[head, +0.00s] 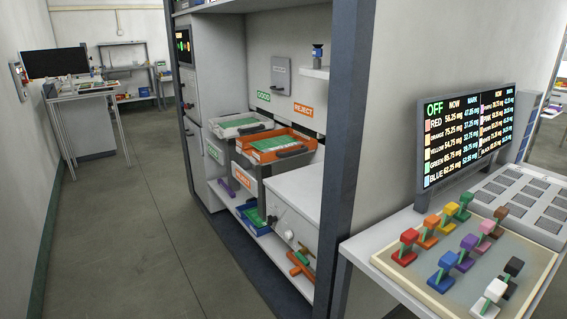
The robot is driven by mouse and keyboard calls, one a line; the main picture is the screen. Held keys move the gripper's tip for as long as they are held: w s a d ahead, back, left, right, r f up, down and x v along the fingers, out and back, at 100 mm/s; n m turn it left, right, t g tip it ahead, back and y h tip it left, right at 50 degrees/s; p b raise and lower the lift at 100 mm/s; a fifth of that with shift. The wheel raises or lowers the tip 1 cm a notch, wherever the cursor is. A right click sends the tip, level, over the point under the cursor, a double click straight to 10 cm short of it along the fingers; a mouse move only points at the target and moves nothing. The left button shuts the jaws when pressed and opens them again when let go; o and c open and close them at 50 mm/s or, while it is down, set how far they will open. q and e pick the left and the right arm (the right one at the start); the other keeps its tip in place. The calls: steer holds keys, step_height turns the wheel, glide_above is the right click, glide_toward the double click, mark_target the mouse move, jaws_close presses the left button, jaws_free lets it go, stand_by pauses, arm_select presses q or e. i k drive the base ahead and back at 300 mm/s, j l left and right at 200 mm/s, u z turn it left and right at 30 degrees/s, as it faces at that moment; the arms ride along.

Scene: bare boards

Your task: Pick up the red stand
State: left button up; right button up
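The red stand (405,252) is on a beige board (415,283) on the table at the lower right of the head view. It stands at the left end of the back row, with a flat base and a raised block on top. The orange stand (427,238) is just behind it to the right. The blue stand (441,277) is in front of it to the right. Neither of my grippers shows in the head view.
More coloured stands share the board, including a white stand (489,299) and a black stand (510,280). A display screen (465,143) stands behind the board, and a grey slotted tray (520,200) lies beyond it. A shelf unit's dark post (345,150) rises left of the table. The floor (150,220) at left is clear.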

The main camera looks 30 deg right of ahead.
mark_target(405, 256)
steer(key=i+z, duration=0.2)
steer(key=z, duration=0.2)
steer(key=i+j+z, duration=0.2)
steer(key=z, duration=0.15)
steer(key=i+j+z, duration=0.2)
steer(key=z, duration=0.2)
